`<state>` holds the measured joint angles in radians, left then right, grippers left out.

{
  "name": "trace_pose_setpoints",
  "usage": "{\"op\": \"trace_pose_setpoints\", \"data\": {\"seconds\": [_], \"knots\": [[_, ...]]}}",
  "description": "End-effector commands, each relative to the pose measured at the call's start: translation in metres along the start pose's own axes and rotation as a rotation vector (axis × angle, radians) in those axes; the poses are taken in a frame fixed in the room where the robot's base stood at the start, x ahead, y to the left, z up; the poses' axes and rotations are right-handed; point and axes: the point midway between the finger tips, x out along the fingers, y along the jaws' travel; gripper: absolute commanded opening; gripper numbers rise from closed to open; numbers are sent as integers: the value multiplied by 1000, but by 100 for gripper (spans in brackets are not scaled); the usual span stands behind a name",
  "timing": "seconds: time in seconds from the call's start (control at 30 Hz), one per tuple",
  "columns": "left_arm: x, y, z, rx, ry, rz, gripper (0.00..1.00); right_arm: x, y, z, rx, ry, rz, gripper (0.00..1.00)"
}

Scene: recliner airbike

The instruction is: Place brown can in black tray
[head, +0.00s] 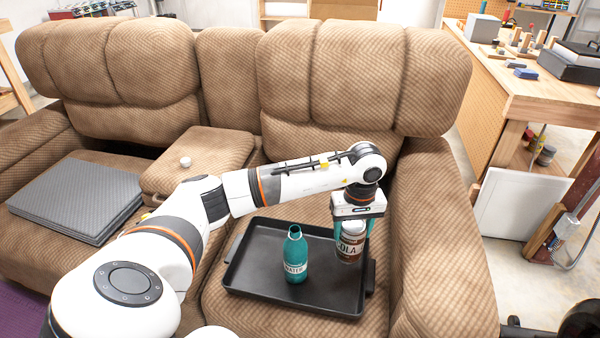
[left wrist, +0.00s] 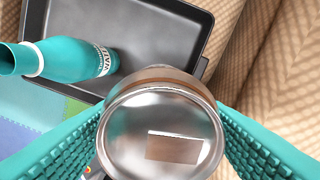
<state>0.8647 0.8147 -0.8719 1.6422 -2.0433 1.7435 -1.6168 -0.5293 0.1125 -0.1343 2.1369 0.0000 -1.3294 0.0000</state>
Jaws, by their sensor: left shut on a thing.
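The brown can (head: 350,243), with a white "COLA" label, is held upright between the teal fingers of my left gripper (head: 353,228) in the head view. It is over the right part of the black tray (head: 262,284); I cannot tell if its base touches the tray floor. In the left wrist view, the can's silver top (left wrist: 160,135) fills the lower middle, with a finger on each side. The black tray (left wrist: 185,22) lies beyond it. My right gripper does not show.
A teal water bottle (head: 295,256) stands in the middle of the tray, left of the can. The tray lies on the brown recliner seat, beside the armrest (head: 440,240). A grey folded mat (head: 75,195) and a small white round object (head: 185,162) are to the left.

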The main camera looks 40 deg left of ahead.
Motion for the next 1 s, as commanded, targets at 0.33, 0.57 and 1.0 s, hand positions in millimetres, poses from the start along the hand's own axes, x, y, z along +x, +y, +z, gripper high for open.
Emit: {"op": "trace_pose_setpoints", "data": {"seconds": [0.33,0.57,1.0], "knots": [[23,2,26,-192,16,-11,25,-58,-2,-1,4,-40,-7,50],[62,1,25,-199,20,-10,25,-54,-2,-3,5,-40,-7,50],[112,0,24,-198,18,-11,25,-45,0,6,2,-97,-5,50]]}}
